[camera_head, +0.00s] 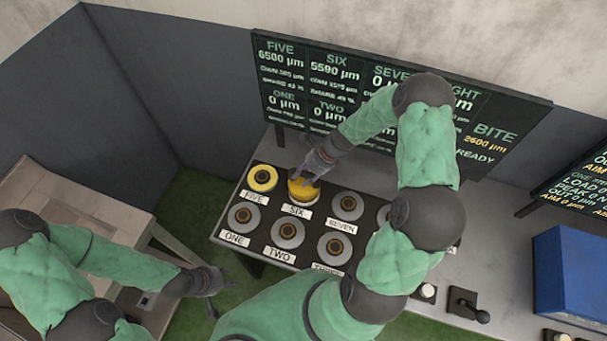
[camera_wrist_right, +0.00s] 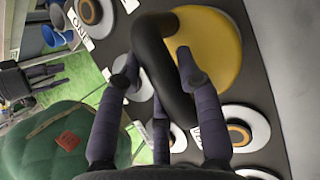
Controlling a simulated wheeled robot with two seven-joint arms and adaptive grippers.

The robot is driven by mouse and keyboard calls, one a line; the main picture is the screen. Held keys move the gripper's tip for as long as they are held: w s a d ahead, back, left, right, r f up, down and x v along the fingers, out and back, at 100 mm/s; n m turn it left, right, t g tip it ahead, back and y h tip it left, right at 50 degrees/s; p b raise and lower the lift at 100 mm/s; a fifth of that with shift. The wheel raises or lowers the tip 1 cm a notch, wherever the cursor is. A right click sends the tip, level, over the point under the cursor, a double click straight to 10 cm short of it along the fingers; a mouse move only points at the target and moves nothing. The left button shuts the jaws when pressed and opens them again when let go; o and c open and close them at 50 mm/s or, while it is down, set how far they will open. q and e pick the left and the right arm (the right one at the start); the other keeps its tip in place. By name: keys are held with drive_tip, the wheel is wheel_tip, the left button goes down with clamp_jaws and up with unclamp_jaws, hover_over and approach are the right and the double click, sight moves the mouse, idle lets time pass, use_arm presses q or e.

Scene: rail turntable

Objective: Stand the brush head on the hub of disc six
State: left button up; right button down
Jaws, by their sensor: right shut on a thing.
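The brush head, a black curved handle (camera_wrist_right: 153,50) over a round yellow body (camera_wrist_right: 213,48), is in my right gripper (camera_wrist_right: 152,75). The fingers close around the handle. In the head view the yellow body (camera_head: 303,192) sits over disc six (camera_head: 293,209), whose pale rim shows around and below it. The hub of disc six is hidden, so I cannot tell whether the brush head rests on it or hovers just above. My right gripper (camera_head: 318,165) reaches it from above. My left gripper (camera_head: 222,294) is empty, fingers apart, left of the turntable panel.
Disc five (camera_head: 262,179) is yellow, left of disc six. Grey discs one (camera_head: 243,216), two (camera_head: 287,234) and seven (camera_head: 347,206) are close by. A display board (camera_head: 400,95) stands behind. A blue box (camera_head: 570,270), a lever (camera_head: 466,303) and a wooden table (camera_head: 75,205) flank the area.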

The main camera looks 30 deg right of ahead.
drive_tip(key=c, duration=0.8)
unclamp_jaws()
drive_tip(key=shift+d+r, duration=0.2)
drive_tip(key=shift+r, duration=0.15)
drive_tip(key=v, duration=1.1)
drive_tip(key=shift+s+d+r+p, duration=0.1)
drive_tip(key=shift+r+p, duration=0.1)
drive_tip(key=shift+p, duration=0.2)
